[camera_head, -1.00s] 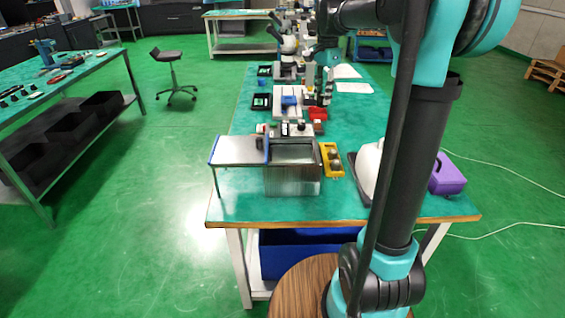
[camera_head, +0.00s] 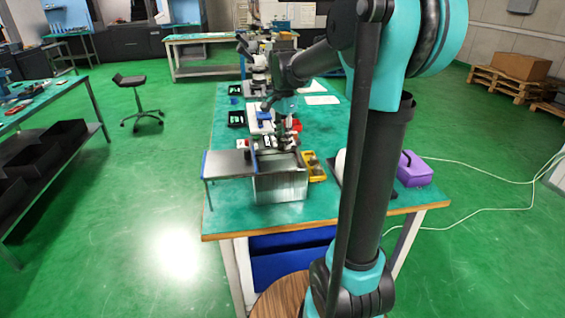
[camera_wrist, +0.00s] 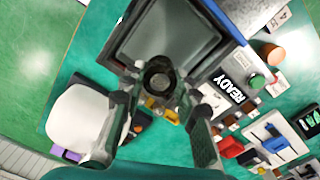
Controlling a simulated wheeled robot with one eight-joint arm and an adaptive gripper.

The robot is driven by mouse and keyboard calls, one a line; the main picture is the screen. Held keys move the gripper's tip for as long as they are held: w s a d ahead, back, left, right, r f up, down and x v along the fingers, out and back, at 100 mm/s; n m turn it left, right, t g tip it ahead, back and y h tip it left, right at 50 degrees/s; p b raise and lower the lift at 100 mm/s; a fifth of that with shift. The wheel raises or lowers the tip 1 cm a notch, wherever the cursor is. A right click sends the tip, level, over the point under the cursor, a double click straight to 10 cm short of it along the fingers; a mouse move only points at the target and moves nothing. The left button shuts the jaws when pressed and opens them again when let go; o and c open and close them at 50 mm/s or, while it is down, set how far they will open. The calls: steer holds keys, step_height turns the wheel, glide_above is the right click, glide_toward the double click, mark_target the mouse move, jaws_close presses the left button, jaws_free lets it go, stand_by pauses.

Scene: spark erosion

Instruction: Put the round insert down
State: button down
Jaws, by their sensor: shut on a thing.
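The round insert (camera_wrist: 159,74) is a dark ring-shaped piece with a hollow middle, seen end-on in the wrist view. My gripper (camera_wrist: 160,90) is shut on it, with the two fingers at its left and right. Behind the insert in the wrist view is the open grey tank (camera_wrist: 165,35) of a machine, which also shows in the head view (camera_head: 280,187). In the head view my gripper (camera_head: 287,112) hangs over the bench near the back of this tank. The insert is too small to make out there, and its height above the surfaces is unclear.
A yellow tray (camera_head: 317,168) with round pieces stands right of the tank. A white object (camera_wrist: 80,115) and a purple box (camera_head: 413,170) lie farther right on the green bench (camera_head: 225,215).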

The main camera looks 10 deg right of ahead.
step_height(320, 180, down, 9)
stand_by(0.4)
steer(key=c, duration=1.1)
jaws_free()
steer(key=shift+f, duration=0.1)
steer(key=shift+c, duration=0.2)
step_height(320, 180, up, 12)
steer(key=shift+r, duration=0.15)
